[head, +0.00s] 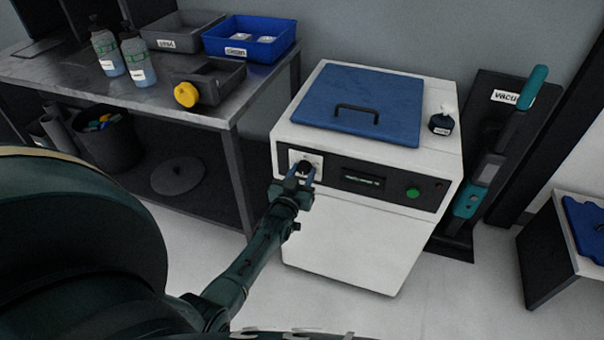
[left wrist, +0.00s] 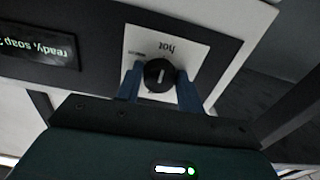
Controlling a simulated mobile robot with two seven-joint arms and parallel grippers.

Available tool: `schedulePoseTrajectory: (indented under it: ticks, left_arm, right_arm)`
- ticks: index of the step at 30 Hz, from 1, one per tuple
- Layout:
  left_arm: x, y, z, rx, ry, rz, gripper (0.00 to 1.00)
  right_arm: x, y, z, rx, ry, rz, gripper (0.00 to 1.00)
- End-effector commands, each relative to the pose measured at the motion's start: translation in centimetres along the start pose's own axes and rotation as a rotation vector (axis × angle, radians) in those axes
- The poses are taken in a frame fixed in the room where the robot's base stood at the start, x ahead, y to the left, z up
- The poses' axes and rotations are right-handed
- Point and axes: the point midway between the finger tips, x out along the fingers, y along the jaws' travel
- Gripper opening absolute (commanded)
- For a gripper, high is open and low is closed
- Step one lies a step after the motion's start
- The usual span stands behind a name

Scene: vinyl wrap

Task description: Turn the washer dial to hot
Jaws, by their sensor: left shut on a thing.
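The washer (head: 345,240) is a white box with a black front panel. Its round black dial (head: 304,166) sits on a white plate at the panel's left end. My left gripper (head: 303,176) is at the dial, its blue fingers on either side of it. In the left wrist view the dial (left wrist: 158,74) shows between the fingertips of the left gripper (left wrist: 160,85), which is shut on it. A short white mark on the dial's face stands near upright in that view. The word "hot" (left wrist: 168,48) is on the plate beyond the dial. My right gripper is not in view.
The panel also has a display (left wrist: 38,47) with text and a green button (head: 413,193). A metal table (head: 130,90) stands left, a vacuum (head: 480,170) right.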

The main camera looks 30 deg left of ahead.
Motion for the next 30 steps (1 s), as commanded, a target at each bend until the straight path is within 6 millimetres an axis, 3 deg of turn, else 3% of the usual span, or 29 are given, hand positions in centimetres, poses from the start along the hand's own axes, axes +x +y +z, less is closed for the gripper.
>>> schedulePoseTrajectory:
  ticks: [18, 19, 26, 30]
  left_arm:
    - [0.04, -0.02, -0.06, 0.047, 0.001, 0.000, 0.15]
    - [0.04, -0.01, -0.06, 0.047, 0.001, 0.000, 0.38]
    - [0.03, -0.02, -0.05, 0.045, 0.001, 0.000, 0.57]
    - [0.02, -0.02, -0.04, 0.044, 0.001, 0.000, 0.58]
  right_arm:
    - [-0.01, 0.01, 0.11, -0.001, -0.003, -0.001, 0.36]
    - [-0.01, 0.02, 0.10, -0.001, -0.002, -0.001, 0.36]
    - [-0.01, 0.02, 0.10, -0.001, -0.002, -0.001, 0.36]
    - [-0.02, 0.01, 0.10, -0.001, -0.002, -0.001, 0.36]
